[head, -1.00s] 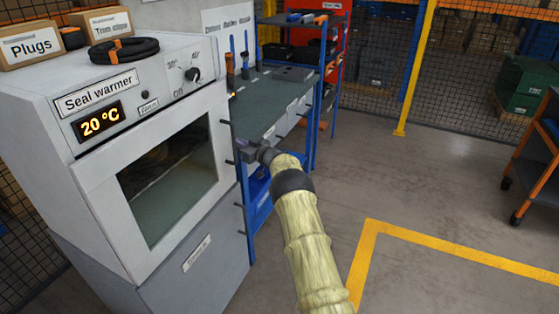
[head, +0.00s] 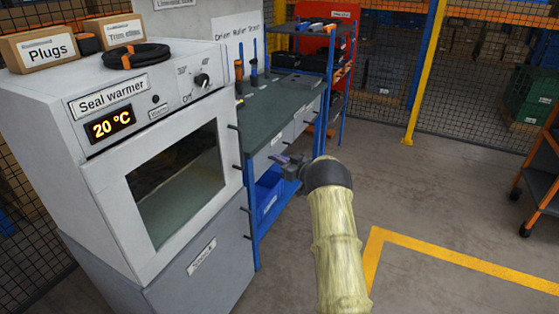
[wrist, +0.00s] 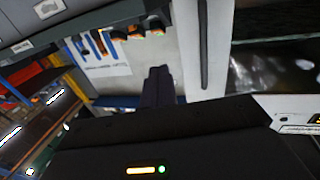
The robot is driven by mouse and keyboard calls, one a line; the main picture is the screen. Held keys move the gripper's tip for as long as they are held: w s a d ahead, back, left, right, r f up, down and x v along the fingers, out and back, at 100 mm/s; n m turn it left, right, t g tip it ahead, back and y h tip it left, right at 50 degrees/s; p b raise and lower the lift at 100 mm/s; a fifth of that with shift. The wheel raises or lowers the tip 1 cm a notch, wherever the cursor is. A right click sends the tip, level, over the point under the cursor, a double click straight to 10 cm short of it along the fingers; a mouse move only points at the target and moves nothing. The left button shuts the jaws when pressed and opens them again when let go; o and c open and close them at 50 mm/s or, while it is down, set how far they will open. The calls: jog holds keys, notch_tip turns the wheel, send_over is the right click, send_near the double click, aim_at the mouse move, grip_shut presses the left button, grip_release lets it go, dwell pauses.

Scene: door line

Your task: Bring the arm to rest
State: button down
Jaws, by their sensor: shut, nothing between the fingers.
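My arm, in a pale yellow ribbed sleeve with a dark cuff, reaches up from the lower right of the head view. My gripper (head: 284,161) is at its end, in front of the workbench's front edge and to the right of the seal warmer. In the wrist view the dark fingers of my gripper (wrist: 158,85) are together, with nothing between them. The head view shows the fingers small and partly edge-on. No object is held.
The seal warmer (head: 150,100) stands at the left, its door closed and display reading 20 °C. The workbench (head: 270,115) holds upright tools. A blue bin (head: 268,190) sits below it. An orange cart (head: 540,175) is at the right. Floor with yellow lines (head: 450,255) is clear.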

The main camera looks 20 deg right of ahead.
jog(key=s+r+m+g+h, duration=0.2)
jog(key=s+r+m+h, duration=0.35)
jog(key=h, duration=0.35)
jog(key=s+a+f+g, duration=0.1)
jog(key=s+a+g, duration=0.3)
jog(key=s, duration=0.9)
jog(key=s+a+f+g, duration=0.25)
jog(key=s+a, duration=0.25)
jog(key=s, duration=0.9)
jog(key=s+a+f+g, duration=0.1)
jog(key=s+a+g, duration=0.35)
jog(key=s, duration=0.85)
jog(key=w+p+v, duration=0.3)
jog(key=p+v, duration=1)
jog(key=shift+d+r, duration=0.3)
jog(key=shift+r, duration=0.1)
jog(key=shift+w+m, duration=0.15)
jog(key=shift+m, duration=0.1)
